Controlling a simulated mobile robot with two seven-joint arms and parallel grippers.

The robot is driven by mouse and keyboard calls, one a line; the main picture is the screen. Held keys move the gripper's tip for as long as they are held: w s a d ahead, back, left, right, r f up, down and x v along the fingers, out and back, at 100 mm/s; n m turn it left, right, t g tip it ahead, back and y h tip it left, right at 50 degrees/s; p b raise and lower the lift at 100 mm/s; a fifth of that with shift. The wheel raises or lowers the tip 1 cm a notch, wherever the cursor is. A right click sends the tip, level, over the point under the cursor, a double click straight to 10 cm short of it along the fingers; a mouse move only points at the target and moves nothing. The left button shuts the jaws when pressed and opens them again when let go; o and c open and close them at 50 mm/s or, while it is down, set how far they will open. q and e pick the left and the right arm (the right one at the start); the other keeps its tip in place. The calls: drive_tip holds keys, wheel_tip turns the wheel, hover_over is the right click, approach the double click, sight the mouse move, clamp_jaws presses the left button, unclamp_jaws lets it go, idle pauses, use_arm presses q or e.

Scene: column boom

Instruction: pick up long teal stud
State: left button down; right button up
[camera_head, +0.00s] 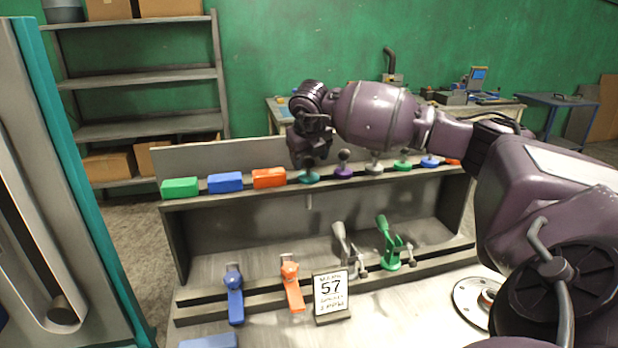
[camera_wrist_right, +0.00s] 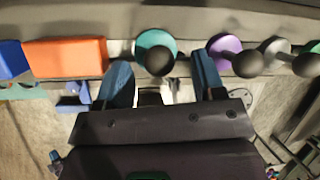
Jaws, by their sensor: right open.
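The long teal stud (camera_head: 309,177) stands on the upper ledge of the rack, with a round teal base and a dark ball top. It also shows in the right wrist view (camera_wrist_right: 146,42), where its ball top lies between and just ahead of the fingertips. My right gripper (camera_head: 309,160) hangs over the stud and partly hides its top. In the right wrist view its two blue fingers (camera_wrist_right: 164,75) are spread apart with nothing held; whether they touch the stud I cannot tell. My left gripper is out of view.
An orange block (camera_head: 269,178) stands left of the stud, with blue and green blocks beyond. A purple stud (camera_head: 343,172) stands close on its right, followed by several other studs. Clamps and a sign (camera_head: 331,294) marked 57 are lower on the rack.

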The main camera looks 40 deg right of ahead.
drive_tip(key=x, duration=0.2)
drive_tip(key=shift+w+f, duration=0.15)
drive_tip(key=shift+f, duration=0.15)
drive_tip(key=c, duration=1)
drive_tip(key=shift+r, duration=0.1)
wheel_tip(320, 180, up, 20)
drive_tip(key=shift+f, duration=0.1)
